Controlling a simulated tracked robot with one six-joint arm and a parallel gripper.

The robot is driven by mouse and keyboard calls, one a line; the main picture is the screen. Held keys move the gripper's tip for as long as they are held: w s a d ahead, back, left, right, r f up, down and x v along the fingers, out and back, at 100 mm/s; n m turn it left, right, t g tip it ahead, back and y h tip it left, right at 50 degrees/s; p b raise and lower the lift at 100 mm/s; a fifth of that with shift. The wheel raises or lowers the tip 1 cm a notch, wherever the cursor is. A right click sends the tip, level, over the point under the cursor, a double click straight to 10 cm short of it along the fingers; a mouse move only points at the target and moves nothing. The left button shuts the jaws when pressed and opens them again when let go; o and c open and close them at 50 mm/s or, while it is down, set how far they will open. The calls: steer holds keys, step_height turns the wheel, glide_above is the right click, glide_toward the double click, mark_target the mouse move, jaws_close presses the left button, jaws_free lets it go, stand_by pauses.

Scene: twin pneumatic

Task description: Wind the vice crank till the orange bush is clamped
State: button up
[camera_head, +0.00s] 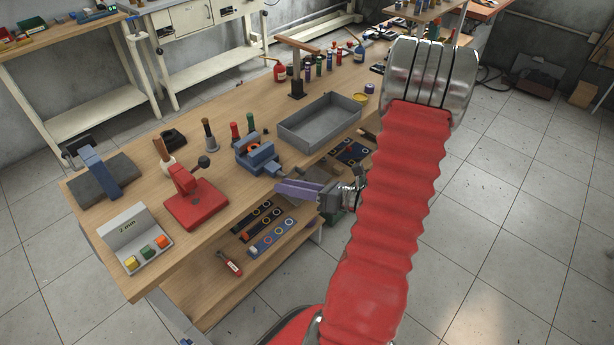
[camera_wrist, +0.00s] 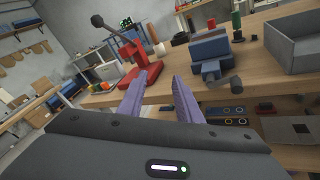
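The blue vice (camera_head: 262,158) stands near the front edge of the wooden bench. It also shows right of the fingers in the wrist view (camera_wrist: 210,52). Its dark crank (camera_wrist: 229,84) sticks out at the front, over the bench edge. A small orange patch (camera_head: 240,147) shows at the vice's left side; I cannot tell whether it is the bush or whether the jaws touch it. My gripper (camera_head: 280,187) is in front of the bench, just below and right of the vice. Its purple fingers (camera_wrist: 158,84) are apart with nothing between them, left of the crank and not touching it.
A red press (camera_head: 190,195) and a tray with coloured pieces (camera_head: 137,240) stand left of the vice. A grey bin (camera_head: 320,122) stands behind right. Green and red bottles (camera_head: 235,132) stand close behind. A lower shelf (camera_head: 215,285) holds dark strips with rings.

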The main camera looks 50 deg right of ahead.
steer(key=s+a+r+n+g+y, duration=0.15)
steer(key=a+r+n+g, duration=0.25)
steer(key=a+n+g, duration=0.5)
steer(key=s+a+r+n+g, duration=0.3)
steer(key=a+n+g, duration=0.1)
steer(key=a+n, duration=0.85)
steer(key=s+a+r+n+t+h, duration=0.1)
steer(key=r+n+h, duration=0.3)
steer(key=n, duration=0.4)
steer(key=s+a+r+n+t+h, duration=0.2)
steer(key=s+r+n+h, duration=0.2)
steer(key=r+n, duration=0.3)
steer(key=shift+a+n, duration=0.3)
steer(key=shift+n, duration=0.15)
steer(key=shift+a+h, duration=0.1)
steer(key=shift+h, duration=0.15)
